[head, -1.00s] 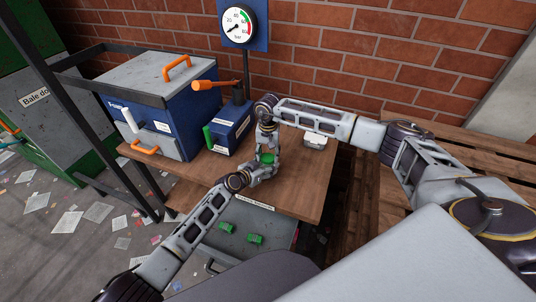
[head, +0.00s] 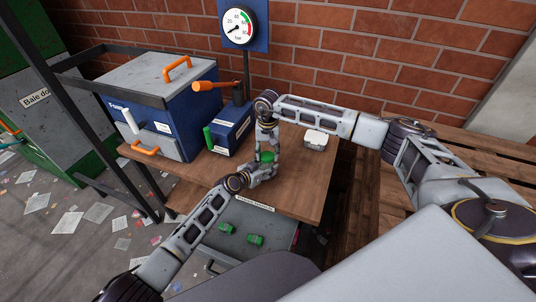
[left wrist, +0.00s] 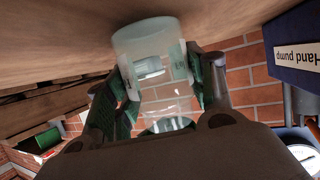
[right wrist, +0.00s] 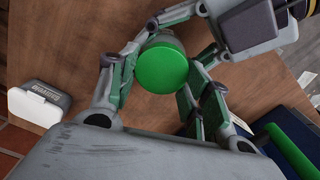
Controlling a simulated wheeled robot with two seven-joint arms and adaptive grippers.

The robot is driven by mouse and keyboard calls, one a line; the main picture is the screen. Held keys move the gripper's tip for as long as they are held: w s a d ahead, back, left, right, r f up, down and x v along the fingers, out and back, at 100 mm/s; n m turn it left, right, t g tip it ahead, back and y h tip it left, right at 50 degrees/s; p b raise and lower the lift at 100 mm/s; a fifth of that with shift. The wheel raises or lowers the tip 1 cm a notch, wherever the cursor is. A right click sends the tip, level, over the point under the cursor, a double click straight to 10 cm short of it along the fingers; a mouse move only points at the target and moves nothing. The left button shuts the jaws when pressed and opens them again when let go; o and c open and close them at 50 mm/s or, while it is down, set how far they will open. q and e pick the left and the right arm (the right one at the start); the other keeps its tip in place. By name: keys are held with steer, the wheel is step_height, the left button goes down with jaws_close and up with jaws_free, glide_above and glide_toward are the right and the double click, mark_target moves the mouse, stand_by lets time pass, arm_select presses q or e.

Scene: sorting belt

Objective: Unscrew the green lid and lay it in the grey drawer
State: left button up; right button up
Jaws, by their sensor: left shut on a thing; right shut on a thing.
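A clear jar (left wrist: 152,65) stands on the wooden bench, held between the fingers of my left gripper (head: 260,174). The left gripper (left wrist: 160,90) is shut on the jar's side. The green lid (right wrist: 161,66) is at the jar's top; it also shows in the head view (head: 267,157). My right gripper (right wrist: 158,85) reaches down from above and is shut on the lid, a finger on either side. Whether the lid's thread is loose cannot be seen. The grey drawer (head: 275,228) is open below the bench's front edge, with two green pieces (head: 255,240) inside.
A blue hand pump (head: 230,128) with an orange lever stands behind and left of the grippers. A larger blue box (head: 160,95) stands farther left. A small white-and-grey box (head: 315,140) lies right on the bench. A pressure gauge (head: 238,26) is at the back.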

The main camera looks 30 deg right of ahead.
mark_target(268, 154)
arm_select(q)
steer(key=shift+d+r, duration=0.15)
arm_select(e)
steer(key=shift+d+r, duration=0.2)
steer(key=shift+r, duration=2.25)
arm_select(q)
steer(key=o, duration=1.5)
steer(key=shift+s+r, duration=0.1)
steer(key=shift+s, duration=0.05)
steer(key=shift+v, duration=5.9)
